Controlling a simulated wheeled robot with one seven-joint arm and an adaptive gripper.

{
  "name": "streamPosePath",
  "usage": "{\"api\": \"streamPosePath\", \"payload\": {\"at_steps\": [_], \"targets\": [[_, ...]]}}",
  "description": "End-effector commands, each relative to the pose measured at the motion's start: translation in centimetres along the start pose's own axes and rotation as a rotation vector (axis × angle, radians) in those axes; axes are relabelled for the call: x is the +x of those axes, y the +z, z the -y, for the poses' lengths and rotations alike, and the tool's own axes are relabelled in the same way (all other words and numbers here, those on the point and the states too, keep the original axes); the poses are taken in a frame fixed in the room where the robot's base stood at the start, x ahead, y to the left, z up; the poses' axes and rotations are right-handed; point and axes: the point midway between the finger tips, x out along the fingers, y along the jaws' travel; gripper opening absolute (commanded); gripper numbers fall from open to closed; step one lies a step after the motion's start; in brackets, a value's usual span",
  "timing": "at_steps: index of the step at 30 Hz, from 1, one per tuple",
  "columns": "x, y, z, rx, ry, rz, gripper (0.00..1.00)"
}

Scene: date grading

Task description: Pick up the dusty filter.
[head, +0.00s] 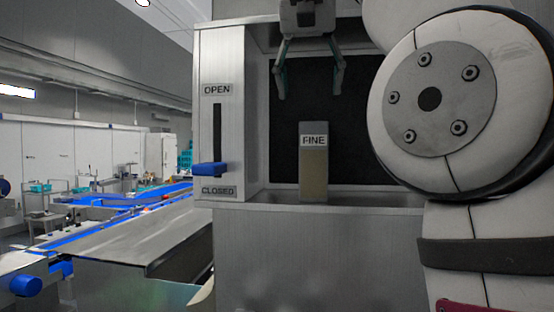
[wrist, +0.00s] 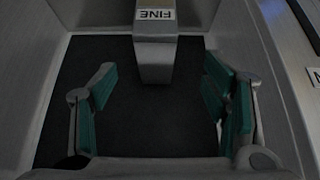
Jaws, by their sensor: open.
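A grey upright block labelled FINE (head: 313,172) stands in the dark recess of a metal cabinet; its lower front is a dusty yellow-brown. It seems to be the dusty filter, though only this label can be read. In the wrist view the filter (wrist: 155,48) shows at the top middle, with the label upside down. My gripper (head: 310,92) is open and empty, pointing down above the filter in the head view. In the wrist view my gripper (wrist: 160,115) has its green-padded fingers wide apart, with dark recess floor or wall between them.
The metal cabinet (head: 232,130) has side walls and a front lip around the recess. A blue lever (head: 210,169) sits low in its slot, near the CLOSED label. A metal table (head: 120,238) and blue-edged conveyor (head: 140,198) lie at left. My arm covers the right side.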

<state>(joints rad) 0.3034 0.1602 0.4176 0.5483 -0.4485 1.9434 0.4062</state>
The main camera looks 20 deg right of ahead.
Motion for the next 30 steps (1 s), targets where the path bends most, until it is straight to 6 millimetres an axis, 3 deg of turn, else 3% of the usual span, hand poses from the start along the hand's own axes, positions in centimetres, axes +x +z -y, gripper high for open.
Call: {"api": "streamPosePath", "payload": {"at_steps": [16, 30], "targets": [[7.1, -0.1, -0.2, 0.009, 0.002, 0.002, 0.68], [10.6, 0.1, -0.6, 0.010, 0.002, 0.002, 0.68]]}}
